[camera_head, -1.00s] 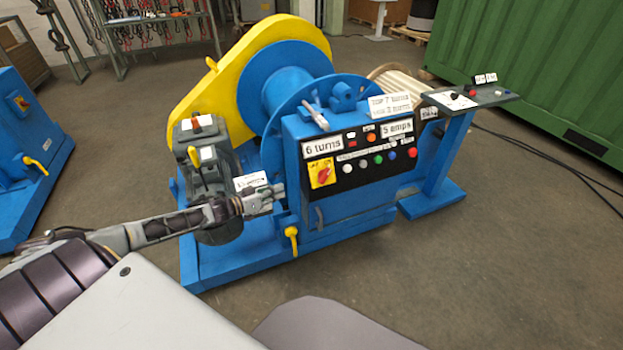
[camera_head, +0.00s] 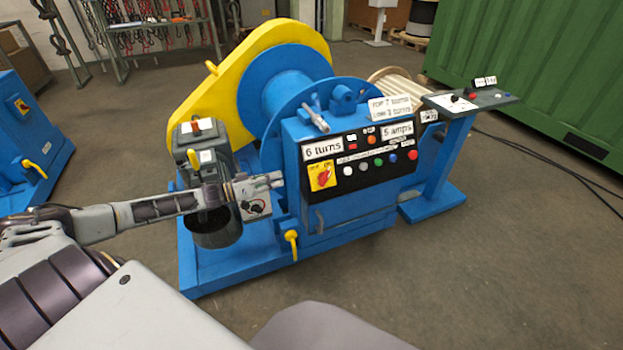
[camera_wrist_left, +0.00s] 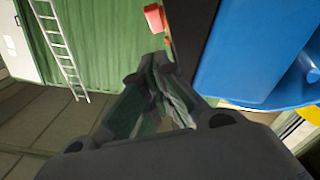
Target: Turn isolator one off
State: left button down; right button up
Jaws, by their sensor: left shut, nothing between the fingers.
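A red rotary switch on a yellow plate (camera_head: 322,175) sits at the left end of the black front panel of the blue winch cabinet; its handle setting is too small to read. My left gripper (camera_head: 281,180) is shut and empty, just left of the cabinet's front edge at about the switch's height, apart from it in the head view. In the left wrist view my shut fingers (camera_wrist_left: 160,62) point towards a small red part (camera_wrist_left: 154,18) beside the dark panel edge. My right gripper is not in view.
The panel carries several buttons and lamps, with labels "6 turns" (camera_head: 322,149) and "5 amps" (camera_head: 397,131). A yellow lever (camera_head: 291,243) hangs low on the cabinet. Another blue machine (camera_head: 25,140) with a similar switch stands at left. A control stand (camera_head: 450,140) is at right.

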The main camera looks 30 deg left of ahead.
aim_at(307, 175)
pick_arm(q)
jog(key=shift+w, duration=0.1)
jog(key=shift+b+x, duration=1.35)
jog(key=shift+x, duration=3.5)
jog(key=shift+w+d+f+b, duration=0.3)
jog(key=shift+d+f+b, duration=0.05)
jog(key=shift+d+f, duration=0.35)
jog(key=shift+w+d+f, duration=0.15)
jog(key=shift+d, duration=0.15)
jog(key=shift+w+d+f, duration=0.1)
jog(key=shift+d+f, duration=0.1)
jog(key=shift+f, duration=0.05)
jog(key=shift+w+d+f, duration=0.15)
jog(key=shift+d+f, duration=0.05)
jog(key=shift+d, duration=0.05)
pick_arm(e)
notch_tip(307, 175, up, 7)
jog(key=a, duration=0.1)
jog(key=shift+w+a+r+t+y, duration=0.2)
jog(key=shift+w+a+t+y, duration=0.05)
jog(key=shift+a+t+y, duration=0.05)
